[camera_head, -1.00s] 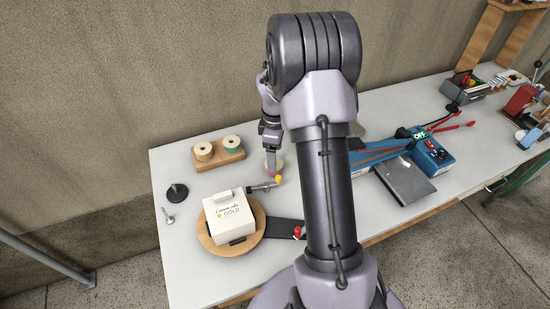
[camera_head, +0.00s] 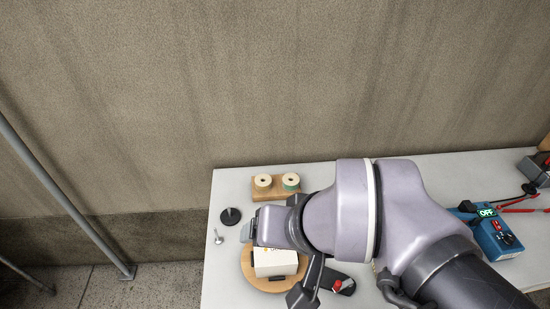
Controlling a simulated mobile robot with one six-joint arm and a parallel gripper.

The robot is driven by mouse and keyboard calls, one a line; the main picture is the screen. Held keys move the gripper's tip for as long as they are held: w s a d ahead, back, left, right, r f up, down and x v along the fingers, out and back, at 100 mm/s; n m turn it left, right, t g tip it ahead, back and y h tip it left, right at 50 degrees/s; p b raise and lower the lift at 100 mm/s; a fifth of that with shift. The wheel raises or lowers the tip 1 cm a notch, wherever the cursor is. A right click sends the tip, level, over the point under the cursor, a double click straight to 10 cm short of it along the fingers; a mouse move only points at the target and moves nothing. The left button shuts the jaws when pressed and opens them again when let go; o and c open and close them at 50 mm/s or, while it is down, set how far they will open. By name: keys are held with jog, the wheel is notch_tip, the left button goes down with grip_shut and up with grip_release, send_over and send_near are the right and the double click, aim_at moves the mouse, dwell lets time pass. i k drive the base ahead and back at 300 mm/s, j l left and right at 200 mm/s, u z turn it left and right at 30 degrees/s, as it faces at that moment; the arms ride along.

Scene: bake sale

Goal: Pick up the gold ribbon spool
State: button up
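A wooden holder (camera_head: 268,196) at the back left of the table carries two ribbon spools. The left spool (camera_head: 263,181) is cream with a tan edge and looks closest to gold. The right spool (camera_head: 291,182) has a green edge. Both stand upright and clear of my arm. My arm reaches in from the lower right. My gripper (camera_head: 249,232) seems to be its grey end, above the white box and in front of the holder in the picture. Its fingers do not show clearly, so I cannot tell if it is open. My arm hides the table right of the box.
A white box (camera_head: 275,268) sits on a round wooden board (camera_head: 250,279) below my gripper. A black knob-like piece (camera_head: 231,216) and a small metal piece (camera_head: 218,237) lie to the left. A blue meter (camera_head: 494,238) is at the right.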

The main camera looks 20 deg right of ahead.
aim_at(263, 181)
jog(key=l, duration=0.15)
jog(key=k+j+z, duration=0.35)
jog(key=k+j, duration=0.15)
jog(key=i+j+z, duration=0.2)
jog(key=j+z, duration=0.25)
jog(key=j, duration=0.6)
jog(key=j+z, duration=0.45)
jog(key=j, duration=0.65)
jog(key=i+j+z, duration=0.25)
jog(key=i+j, duration=0.2)
jog(key=i+j+z, duration=0.25)
jog(key=j, duration=0.4)
jog(key=i+l, duration=0.05)
jog(key=i, duration=0.05)
